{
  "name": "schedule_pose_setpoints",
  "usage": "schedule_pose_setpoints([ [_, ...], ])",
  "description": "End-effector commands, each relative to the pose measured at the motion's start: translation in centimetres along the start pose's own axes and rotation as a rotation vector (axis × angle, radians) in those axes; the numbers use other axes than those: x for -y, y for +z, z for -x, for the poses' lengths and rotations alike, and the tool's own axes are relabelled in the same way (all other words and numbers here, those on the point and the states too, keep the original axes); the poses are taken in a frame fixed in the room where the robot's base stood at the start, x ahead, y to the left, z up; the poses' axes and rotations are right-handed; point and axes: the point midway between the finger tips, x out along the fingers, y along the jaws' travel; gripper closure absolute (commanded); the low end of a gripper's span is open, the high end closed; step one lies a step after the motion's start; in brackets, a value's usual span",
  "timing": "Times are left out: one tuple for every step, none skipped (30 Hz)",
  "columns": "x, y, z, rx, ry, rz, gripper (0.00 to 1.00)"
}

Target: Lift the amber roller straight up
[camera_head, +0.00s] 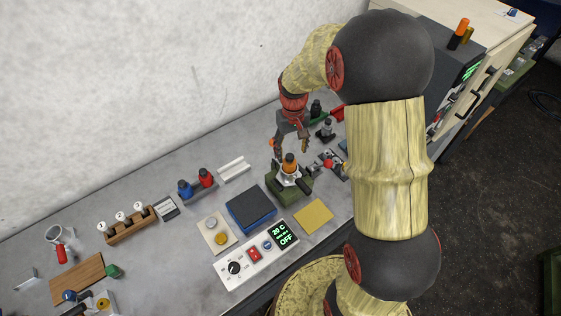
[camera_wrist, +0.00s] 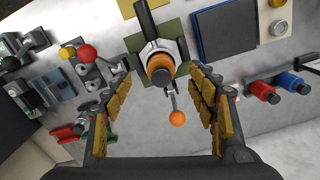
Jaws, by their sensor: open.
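The amber roller (camera_head: 289,162) stands upright in a pale holder on a green base (camera_head: 283,197), in the middle of the bench. In the wrist view, the roller (camera_wrist: 160,70) shows end-on with a dark top, inside a pale collar. My gripper (camera_head: 291,149) is above it, pointing down. In the wrist view, the fingers of my gripper (camera_wrist: 163,78) are spread, one on each side of the roller, with visible gaps. Nothing is held. The roller's lower part is hidden in the holder.
A lever with an orange ball (camera_wrist: 177,118) sticks out beside the holder. Red and yellow knobs (camera_wrist: 88,53) stand close by.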

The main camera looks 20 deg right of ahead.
Motion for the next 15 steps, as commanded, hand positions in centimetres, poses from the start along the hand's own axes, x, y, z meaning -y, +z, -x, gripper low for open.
schedule_pose_setpoints([
  [-0.1, -0.8, 0.5, -0.020, 0.003, 0.008, 0.42],
  [-0.1, -1.1, 0.5, -0.027, 0.004, 0.016, 0.42],
  [-0.1, -1.1, 0.2, -0.028, 0.004, 0.025, 0.42],
  [-0.1, -1.1, 0.0, -0.028, 0.004, 0.028, 0.42],
  [-0.1, -1.0, -0.3, -0.028, 0.004, 0.029, 0.42],
  [-0.1, -1.0, -0.7, -0.027, 0.004, 0.030, 0.42],
  [-0.1, -1.0, -1.0, -0.027, 0.004, 0.030, 0.42],
  [-0.1, -1.1, -1.3, -0.028, 0.004, 0.030, 0.42],
  [-0.1, -1.1, -1.7, -0.028, 0.004, 0.030, 0.42],
  [-0.1, -1.1, -2.0, -0.028, 0.004, 0.030, 0.42],
  [-0.1, -1.1, -2.2, -0.027, 0.004, 0.030, 0.42],
  [-0.1, -1.1, -2.6, -0.027, 0.004, 0.030, 0.42],
  [0.0, -1.1, -2.9, -0.027, 0.004, 0.030, 0.42],
  [0.0, -1.1, -3.3, -0.027, 0.004, 0.030, 0.42],
  [0.0, -1.1, -3.9, -0.025, 0.003, 0.030, 0.42],
])
